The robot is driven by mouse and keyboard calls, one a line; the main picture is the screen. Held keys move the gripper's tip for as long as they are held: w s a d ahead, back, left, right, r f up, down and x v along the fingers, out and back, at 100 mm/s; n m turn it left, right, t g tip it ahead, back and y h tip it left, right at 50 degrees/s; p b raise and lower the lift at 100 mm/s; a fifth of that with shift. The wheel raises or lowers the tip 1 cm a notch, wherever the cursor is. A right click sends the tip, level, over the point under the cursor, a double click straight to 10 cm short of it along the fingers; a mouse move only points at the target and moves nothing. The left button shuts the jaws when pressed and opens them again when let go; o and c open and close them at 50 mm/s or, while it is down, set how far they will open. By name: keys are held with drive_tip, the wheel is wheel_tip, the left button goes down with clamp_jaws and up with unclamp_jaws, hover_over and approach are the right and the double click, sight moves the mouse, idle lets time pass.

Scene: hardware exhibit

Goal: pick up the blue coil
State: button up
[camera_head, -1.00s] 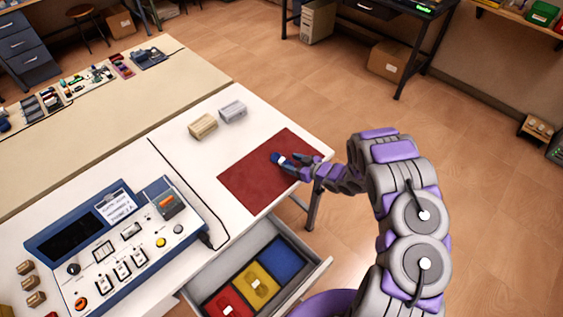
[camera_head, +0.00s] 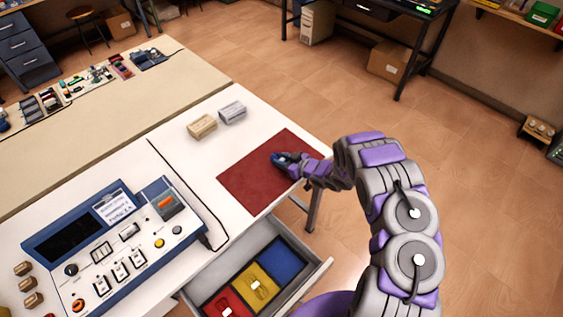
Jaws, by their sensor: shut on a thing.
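The blue coil (camera_head: 280,158) is a small blue piece at the upper middle of the dark red mat (camera_head: 250,190). My gripper (camera_head: 286,160) reaches in from the right, low over the mat, and is shut on the coil. The fingers cover much of the coil, so only part of its blue side shows. I cannot tell whether the coil still touches the mat.
A tan block (camera_head: 202,126) and a grey block (camera_head: 232,112) stand behind the mat. A blue control panel (camera_head: 115,240) lies to the left with a cable. An open drawer (camera_head: 325,268) below holds red, yellow and blue compartments. The mat's left part is clear.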

drive_tip(key=c, duration=0.4)
drive_tip(key=shift+r, duration=0.1)
drive_tip(key=shift+c, duration=0.2)
